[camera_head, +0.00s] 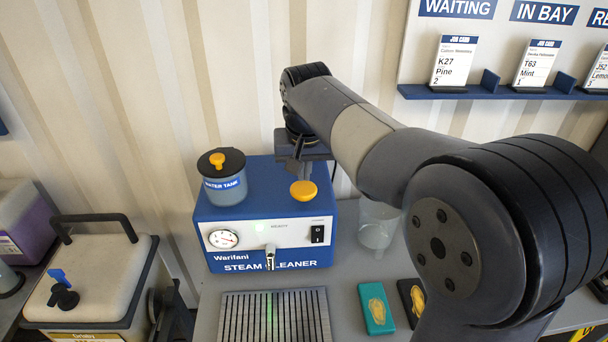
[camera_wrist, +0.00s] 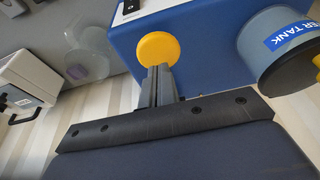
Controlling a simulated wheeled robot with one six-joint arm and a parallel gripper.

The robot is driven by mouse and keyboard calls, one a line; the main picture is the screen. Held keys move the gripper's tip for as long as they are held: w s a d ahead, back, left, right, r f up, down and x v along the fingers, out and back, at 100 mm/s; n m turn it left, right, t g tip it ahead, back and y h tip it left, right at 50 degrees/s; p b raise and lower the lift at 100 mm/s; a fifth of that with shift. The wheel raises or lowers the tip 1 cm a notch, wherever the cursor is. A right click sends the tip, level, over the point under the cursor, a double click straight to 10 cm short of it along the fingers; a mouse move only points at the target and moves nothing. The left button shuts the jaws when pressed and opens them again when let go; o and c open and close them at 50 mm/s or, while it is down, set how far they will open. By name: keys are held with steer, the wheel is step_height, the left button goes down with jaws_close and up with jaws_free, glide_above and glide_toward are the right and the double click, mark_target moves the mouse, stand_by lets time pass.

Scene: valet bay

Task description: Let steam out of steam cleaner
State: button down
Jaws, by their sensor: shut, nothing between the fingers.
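The steam cleaner (camera_head: 265,240) is a blue box with a white front panel, standing on the grey counter. Its front carries a round gauge (camera_head: 223,238), a black switch (camera_head: 317,234), a green-lit "READY" mark and a small metal nozzle (camera_head: 270,257). A yellow round knob (camera_head: 303,190) sits on its top right; it also shows in the wrist view (camera_wrist: 158,48). The water tank (camera_head: 223,180) with a black lid and yellow cap stands at top left. My gripper (camera_head: 299,172) is shut and empty, its fingertips right at the knob; whether they touch it I cannot tell.
A slatted metal grate (camera_head: 275,318) lies in front of the cleaner. A clear cup (camera_head: 378,228) stands to its right, with a teal card (camera_head: 376,309) and a black one in front. A cream-lidded container (camera_head: 90,275) is at left. Job cards (camera_head: 453,62) stand on a wall shelf.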

steer(key=shift+f, duration=1.05)
steer(key=shift+f, duration=0.1)
